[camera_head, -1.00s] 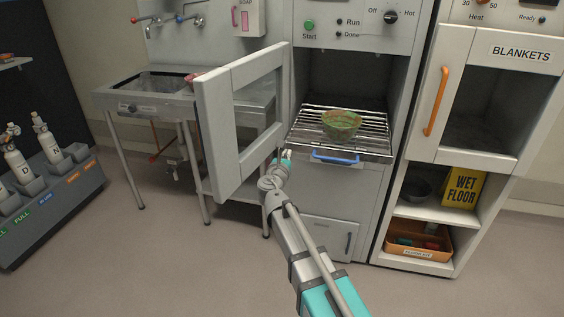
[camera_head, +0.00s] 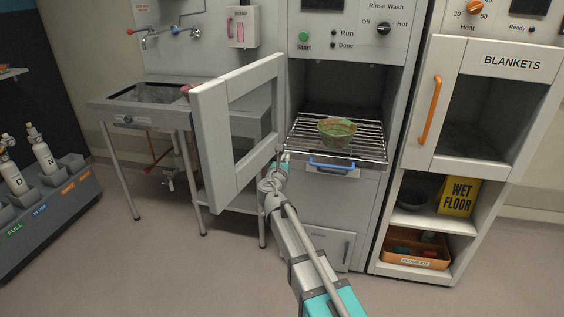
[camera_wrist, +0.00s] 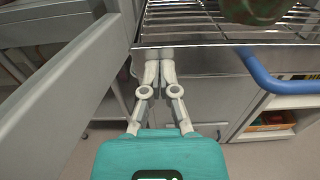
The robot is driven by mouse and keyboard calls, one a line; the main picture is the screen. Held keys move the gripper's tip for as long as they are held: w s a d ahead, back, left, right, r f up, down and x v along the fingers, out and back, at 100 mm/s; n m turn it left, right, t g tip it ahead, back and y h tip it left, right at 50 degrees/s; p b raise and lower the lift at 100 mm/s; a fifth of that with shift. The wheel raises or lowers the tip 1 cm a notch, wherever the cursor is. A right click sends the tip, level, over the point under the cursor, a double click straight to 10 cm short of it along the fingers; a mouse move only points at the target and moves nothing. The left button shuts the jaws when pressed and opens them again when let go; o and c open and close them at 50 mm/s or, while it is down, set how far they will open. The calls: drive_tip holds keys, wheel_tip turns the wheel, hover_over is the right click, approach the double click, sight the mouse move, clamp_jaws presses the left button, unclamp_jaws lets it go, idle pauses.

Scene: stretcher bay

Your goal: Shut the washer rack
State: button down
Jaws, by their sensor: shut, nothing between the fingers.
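The washer rack (camera_head: 357,139) is a wire rack pulled out of the washer's open chamber, with a blue handle (camera_head: 332,166) on its front. A green and brown bowl (camera_head: 337,130) sits on it. In the wrist view the rack's front edge (camera_wrist: 215,42) and the blue handle (camera_wrist: 262,74) are close. My gripper (camera_wrist: 159,54) is shut and empty, its fingertips at the rack's front edge, left of the handle; I cannot tell whether they touch. In the head view my gripper (camera_head: 284,156) is at the rack's left front corner. The washer door (camera_head: 240,130) stands open to the left.
A metal sink (camera_head: 150,97) stands behind the open door. The blanket cabinet (camera_head: 490,100) is to the right, with a yellow wet floor sign (camera_head: 460,196) and an orange bin (camera_head: 415,252) on shelves below. The open door's frame (camera_wrist: 60,90) is close left of my gripper.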

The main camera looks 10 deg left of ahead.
sight(294, 143)
drive_tip(key=w, duration=1.8)
drive_tip(key=w+d, duration=0.1)
drive_tip(key=w, duration=0.8)
drive_tip(key=shift+w, duration=0.35)
drive_tip(key=shift+w+r, duration=0.15)
drive_tip(key=shift+w, duration=0.05)
drive_tip(key=shift+s, duration=0.1)
drive_tip(key=shift+s, duration=0.6)
drive_tip(key=s, duration=1.3)
drive_tip(key=shift+s+a, duration=0.25)
drive_tip(key=shift+s, duration=0.05)
drive_tip(key=shift+d, duration=0.1)
